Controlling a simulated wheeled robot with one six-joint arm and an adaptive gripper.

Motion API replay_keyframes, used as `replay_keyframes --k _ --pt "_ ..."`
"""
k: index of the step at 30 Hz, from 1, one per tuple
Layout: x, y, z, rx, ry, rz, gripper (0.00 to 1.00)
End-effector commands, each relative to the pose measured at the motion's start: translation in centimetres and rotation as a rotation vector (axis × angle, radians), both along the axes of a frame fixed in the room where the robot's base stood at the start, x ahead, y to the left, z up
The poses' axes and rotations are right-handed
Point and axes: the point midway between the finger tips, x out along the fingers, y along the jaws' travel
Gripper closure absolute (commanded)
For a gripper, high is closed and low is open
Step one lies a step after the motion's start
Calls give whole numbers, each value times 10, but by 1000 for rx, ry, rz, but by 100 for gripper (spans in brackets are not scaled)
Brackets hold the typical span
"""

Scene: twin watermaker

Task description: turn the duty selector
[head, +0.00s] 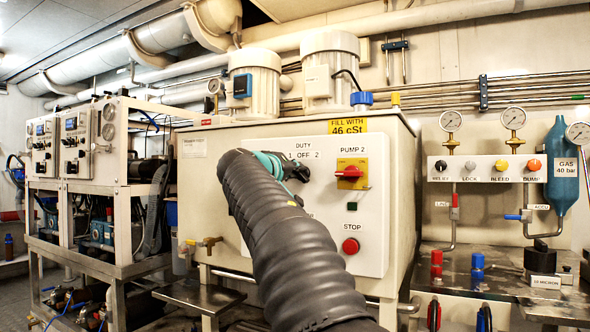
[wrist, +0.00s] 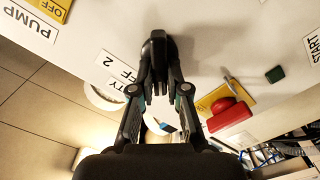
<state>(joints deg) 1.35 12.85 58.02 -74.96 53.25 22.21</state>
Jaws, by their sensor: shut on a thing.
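The duty selector is a black knob (head: 299,172) on the pale panel front (head: 370,225), under the label DUTY 1 OFF 2 (head: 305,149). In the head view my arm and gripper (head: 286,170) reach up to it from below and partly cover it. In the wrist view my gripper (wrist: 158,88) is shut on the black knob (wrist: 157,47), with a finger on each side. The knob stands out from the panel beside the label's end, which reads 2 (wrist: 118,67). Which position the knob points to cannot be told.
Right of the knob sits the red PUMP 2 switch (head: 350,173) on a yellow plate, above a red STOP button (head: 350,246). The wrist view shows another red switch (wrist: 229,116) close to my fingers and a green button (wrist: 275,74). Gauges (head: 514,117) hang further right.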

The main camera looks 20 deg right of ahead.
Motion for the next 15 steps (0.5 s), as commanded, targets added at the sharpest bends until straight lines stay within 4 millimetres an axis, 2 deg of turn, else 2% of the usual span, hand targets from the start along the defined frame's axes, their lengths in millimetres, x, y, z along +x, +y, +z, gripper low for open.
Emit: replay_keyframes --k 15 --pt "1 0 0 -26 32 1 100"
